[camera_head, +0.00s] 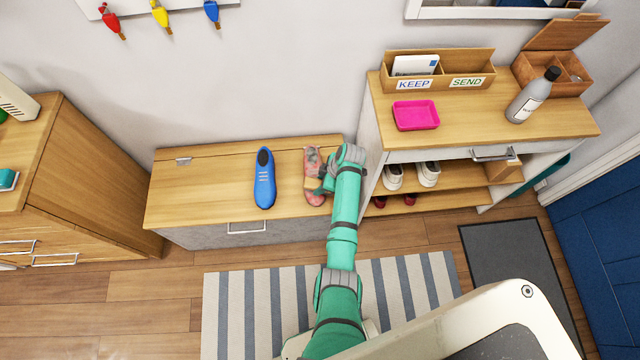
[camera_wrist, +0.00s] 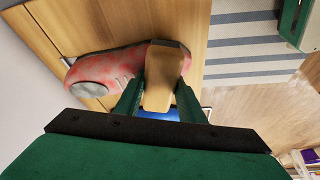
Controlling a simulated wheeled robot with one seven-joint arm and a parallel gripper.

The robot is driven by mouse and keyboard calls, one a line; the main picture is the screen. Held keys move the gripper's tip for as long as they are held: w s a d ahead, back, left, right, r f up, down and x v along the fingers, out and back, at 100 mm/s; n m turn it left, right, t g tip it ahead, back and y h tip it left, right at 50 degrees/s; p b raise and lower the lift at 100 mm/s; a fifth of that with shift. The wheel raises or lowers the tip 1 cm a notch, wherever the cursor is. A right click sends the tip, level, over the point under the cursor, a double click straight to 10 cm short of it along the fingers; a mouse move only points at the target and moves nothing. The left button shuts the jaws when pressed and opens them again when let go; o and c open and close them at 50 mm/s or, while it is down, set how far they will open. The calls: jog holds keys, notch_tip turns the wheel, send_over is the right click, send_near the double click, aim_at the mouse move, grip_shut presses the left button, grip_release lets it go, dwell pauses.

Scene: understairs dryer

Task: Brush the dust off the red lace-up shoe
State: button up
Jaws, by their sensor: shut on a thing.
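The red lace-up shoe (camera_head: 312,160) lies on the wooden bench top, with pale grey dust patches over its red upper. In the wrist view the shoe (camera_wrist: 105,70) lies across the upper left, one end behind the brush. My gripper (camera_head: 323,184) is over the shoe, its green fingers shut on a wooden brush (camera_wrist: 164,72). The brush (camera_head: 311,183) is at the near part of the shoe. Whether its bristles touch the shoe is hidden. My gripper and wrist cover part of the shoe's right side.
A blue shoe (camera_head: 265,180) stands left of the red one on the bench (camera_head: 200,200). To the right, a shelf unit (camera_head: 545,118) carries a pink tray (camera_head: 416,115), a grey bottle (camera_head: 532,95) and a KEEP/SEND box (camera_head: 480,72). The bench's left part is clear.

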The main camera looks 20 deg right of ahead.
aim_at(310, 185)
jog(key=shift+w+a, duration=0.25)
jog(key=shift+a, duration=0.7)
jog(key=shift+w+a, duration=0.25)
jog(key=shift+a, duration=0.7)
jog(key=shift+s+d, duration=0.2)
jog(key=shift+d, duration=0.6)
jog(key=shift+s+d, duration=0.25)
jog(key=shift+d, duration=0.5)
jog(key=shift+s+d, duration=0.2)
jog(key=shift+d, duration=0.6)
jog(key=shift+r, duration=3.55)
jog(key=shift+a+f, duration=0.1)
jog(key=shift+f, duration=0.05)
jog(key=shift+s+x, duration=0.2)
jog(key=shift+x, duration=2.75)
jog(key=shift+a+f, duration=0.15)
jog(key=shift+a, duration=0.05)
jog(key=shift+w+f, duration=0.1)
jog(key=shift+f, duration=0.25)
